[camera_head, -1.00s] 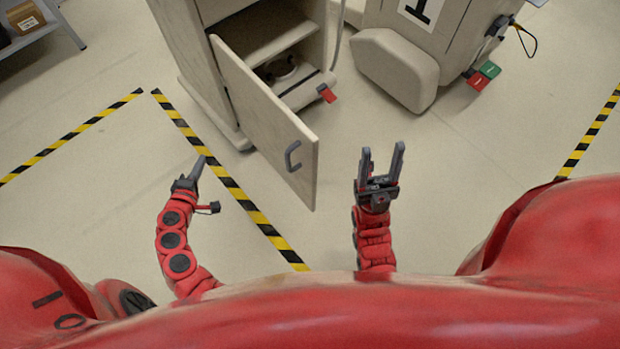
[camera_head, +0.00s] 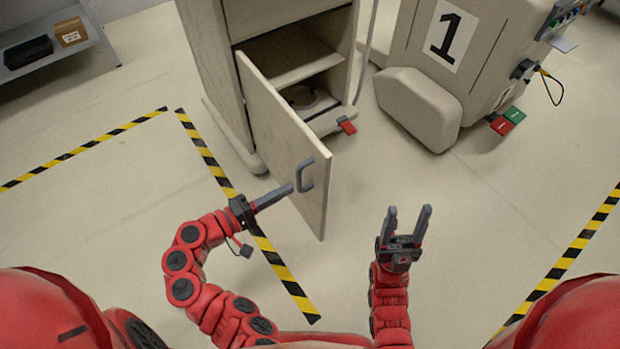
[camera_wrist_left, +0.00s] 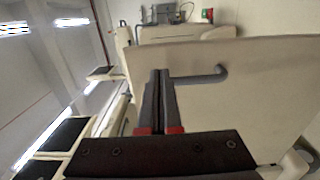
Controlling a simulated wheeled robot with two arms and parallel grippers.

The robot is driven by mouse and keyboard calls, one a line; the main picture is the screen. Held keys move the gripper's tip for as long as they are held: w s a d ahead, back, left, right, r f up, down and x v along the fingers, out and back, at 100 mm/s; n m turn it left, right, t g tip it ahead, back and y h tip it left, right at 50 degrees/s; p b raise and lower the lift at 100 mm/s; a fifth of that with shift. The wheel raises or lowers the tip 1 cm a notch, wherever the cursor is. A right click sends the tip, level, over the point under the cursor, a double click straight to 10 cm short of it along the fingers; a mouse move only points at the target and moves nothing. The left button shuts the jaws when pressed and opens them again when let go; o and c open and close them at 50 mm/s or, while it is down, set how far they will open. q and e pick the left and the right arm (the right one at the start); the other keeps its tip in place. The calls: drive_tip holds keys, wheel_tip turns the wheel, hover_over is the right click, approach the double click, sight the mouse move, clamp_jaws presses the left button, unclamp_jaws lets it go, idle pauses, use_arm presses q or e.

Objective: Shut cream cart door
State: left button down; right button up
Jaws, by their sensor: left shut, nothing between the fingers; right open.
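The cream cart (camera_head: 213,88) stands at the upper middle of the head view. Its door (camera_head: 284,148) hangs open and swings out towards me, with a grey handle (camera_head: 306,175) near its free edge. The cart's inside shows a shelf and a round item below. My left gripper (camera_head: 290,188) is shut and empty, its fingertips close to the door's outer face beside the handle; I cannot tell if they touch. In the left wrist view, the shut fingers (camera_wrist_left: 158,75) point at the door (camera_wrist_left: 260,90) next to the handle (camera_wrist_left: 205,77). My right gripper (camera_head: 408,212) is open and empty, right of the door.
A beige machine marked 1 (camera_head: 440,60) with a rounded block (camera_head: 418,108) stands at the upper right. Red and green tags hang near it. Yellow-black tape (camera_head: 215,165) crosses the floor. A shelf (camera_head: 60,50) holds boxes at the upper left. The floor at right is clear.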

sight(321, 171)
use_arm(q)
drive_tip(key=x, duration=0.7)
drive_tip(key=shift+w+d, duration=0.15)
drive_tip(key=shift+d, duration=0.1)
